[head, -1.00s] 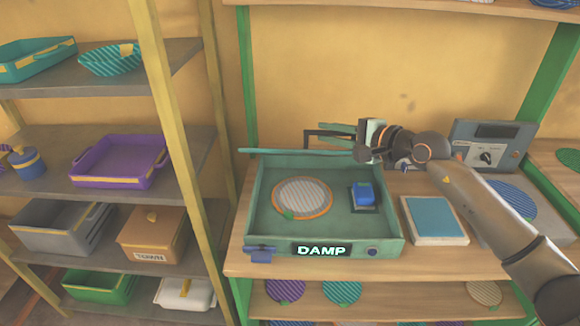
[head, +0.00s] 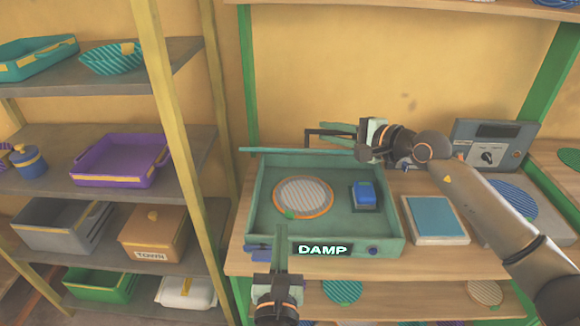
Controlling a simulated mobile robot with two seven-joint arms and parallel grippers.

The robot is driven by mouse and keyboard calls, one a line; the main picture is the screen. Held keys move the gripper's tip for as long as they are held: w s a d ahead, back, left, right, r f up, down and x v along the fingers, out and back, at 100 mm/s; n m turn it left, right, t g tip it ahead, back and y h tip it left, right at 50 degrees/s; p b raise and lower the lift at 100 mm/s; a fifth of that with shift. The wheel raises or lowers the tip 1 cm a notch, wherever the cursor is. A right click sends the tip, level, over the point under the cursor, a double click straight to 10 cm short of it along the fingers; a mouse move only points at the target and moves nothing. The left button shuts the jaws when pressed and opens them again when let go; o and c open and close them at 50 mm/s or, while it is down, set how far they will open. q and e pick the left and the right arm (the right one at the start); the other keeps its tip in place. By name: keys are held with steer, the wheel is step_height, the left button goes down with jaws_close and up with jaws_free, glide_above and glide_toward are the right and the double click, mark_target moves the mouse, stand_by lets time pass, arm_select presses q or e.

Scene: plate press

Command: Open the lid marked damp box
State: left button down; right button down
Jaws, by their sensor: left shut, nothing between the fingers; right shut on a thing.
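The teal damp box (head: 393,226) stands on the bench with a lit DAMP label (head: 322,249) on its front. Its lid (head: 330,151) is raised at the back, seen almost edge-on. A black handle (head: 308,139) shows behind the lid edge. My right gripper (head: 337,131) is shut on this handle, its fingers pointing left. Inside the box lie a pale striped disc (head: 302,195) with an orange rim and a blue block (head: 365,194). My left gripper (head: 280,247) is shut and empty, pointing up before the box front.
A cream-framed blue pad (head: 435,216) lies right of the box. A grey device with a dial (head: 490,143) stands at the back right, behind a blue striped disc (head: 512,196). Shelves with trays, including a purple one (head: 120,160), stand at the left behind a yellow post (head: 165,110).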

steer(key=shift+r, duration=0.15)
arm_select(q)
steer(key=w+d+r+t, duration=0.1)
steer(key=w+r, duration=0.6)
steer(key=w, duration=0.4)
steer(key=shift+w+r, duration=0.35)
steer(key=shift+d, duration=0.1)
